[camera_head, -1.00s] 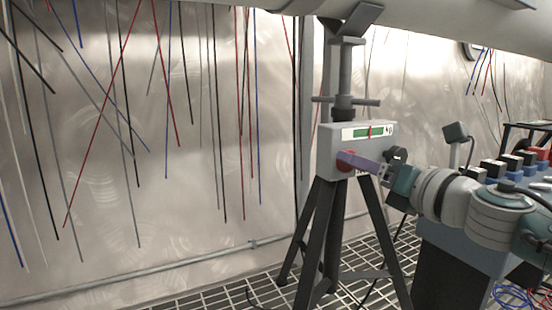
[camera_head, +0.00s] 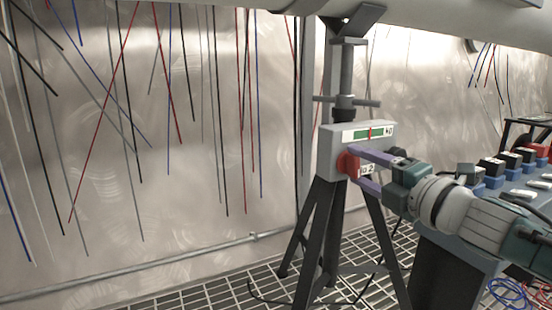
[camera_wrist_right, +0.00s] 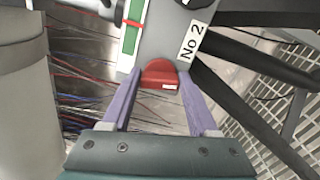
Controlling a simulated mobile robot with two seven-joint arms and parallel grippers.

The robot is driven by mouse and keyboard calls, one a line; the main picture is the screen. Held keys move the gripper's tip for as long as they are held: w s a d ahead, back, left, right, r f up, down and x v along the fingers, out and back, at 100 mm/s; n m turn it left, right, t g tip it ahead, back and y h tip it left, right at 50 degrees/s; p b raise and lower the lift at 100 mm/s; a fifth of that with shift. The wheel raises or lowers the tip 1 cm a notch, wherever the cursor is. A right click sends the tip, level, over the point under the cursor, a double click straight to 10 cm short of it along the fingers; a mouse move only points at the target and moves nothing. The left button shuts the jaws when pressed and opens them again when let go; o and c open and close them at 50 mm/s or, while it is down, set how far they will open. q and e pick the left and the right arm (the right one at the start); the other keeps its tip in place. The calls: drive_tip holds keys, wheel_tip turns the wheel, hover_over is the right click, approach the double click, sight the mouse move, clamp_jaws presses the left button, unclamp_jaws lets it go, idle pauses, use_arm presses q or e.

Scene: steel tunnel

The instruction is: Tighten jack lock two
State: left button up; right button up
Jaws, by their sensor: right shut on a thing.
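The jack stand's grey box (camera_head: 330,153) carries a green gauge with a red needle (camera_head: 369,133) and a red lock knob (camera_head: 347,164). A "No 2" label (camera_wrist_right: 193,41) sits on the box near the knob in the right wrist view. My right gripper (camera_head: 355,167) reaches in from the right with its two purple fingers on either side of the knob. In the right wrist view the red knob (camera_wrist_right: 160,75) sits between the fingertips, and the gripper is shut on it. My left gripper is not in view.
A black tripod (camera_head: 317,235) carries the box over a grated floor. A screw post with a crossbar (camera_head: 345,102) rises above to a large pipe (camera_head: 430,22). A blue-grey bench with several coloured blocks (camera_head: 490,166) stands at right. Thin coloured wires hang along the left wall.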

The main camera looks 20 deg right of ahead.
drive_tip(key=shift+m+p, duration=0.3)
drive_tip(key=shift+m, duration=0.8)
drive_tip(key=o, duration=1.4)
